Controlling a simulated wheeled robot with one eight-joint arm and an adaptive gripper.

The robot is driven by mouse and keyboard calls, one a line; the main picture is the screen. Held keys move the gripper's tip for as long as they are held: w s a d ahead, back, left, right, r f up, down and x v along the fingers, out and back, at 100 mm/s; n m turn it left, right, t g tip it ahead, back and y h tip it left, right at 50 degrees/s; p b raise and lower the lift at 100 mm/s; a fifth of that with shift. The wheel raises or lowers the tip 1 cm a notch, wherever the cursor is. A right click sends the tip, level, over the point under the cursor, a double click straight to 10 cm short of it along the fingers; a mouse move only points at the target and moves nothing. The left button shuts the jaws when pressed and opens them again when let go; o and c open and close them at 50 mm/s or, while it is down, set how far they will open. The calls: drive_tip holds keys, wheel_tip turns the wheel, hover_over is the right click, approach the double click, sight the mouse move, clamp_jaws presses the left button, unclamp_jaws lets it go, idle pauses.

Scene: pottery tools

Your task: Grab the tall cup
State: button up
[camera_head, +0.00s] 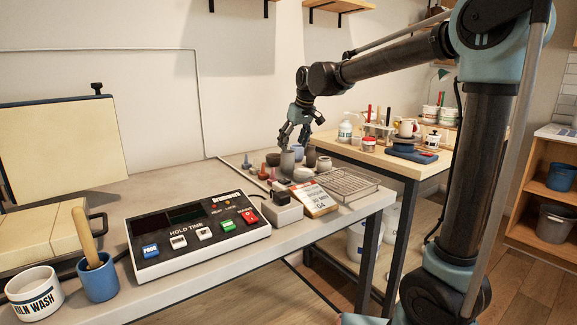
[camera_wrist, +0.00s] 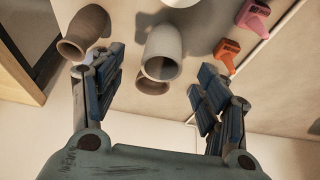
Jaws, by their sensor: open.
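A tall grey cup (camera_head: 287,163) stands on the grey bench among small pots, just below my gripper (camera_head: 295,135). In the wrist view the cup (camera_wrist: 163,48) shows between the two blue-padded fingers of my gripper (camera_wrist: 154,76), with its open mouth facing the camera. The fingers are spread wide, and I see clear gaps between each finger and the cup. Nothing is held. I cannot tell how far the fingertips are above the cup's rim.
A brown vase (camera_wrist: 86,30) stands close beside the left finger. A wire rack (camera_head: 350,184) and a control box (camera_head: 197,228) stand nearby on the bench.

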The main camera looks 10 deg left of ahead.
sight(288, 157)
drive_tip(key=shift+x, duration=3.9)
drive_tip(key=shift+a+r, duration=0.1)
drive_tip(key=c, duration=1.3)
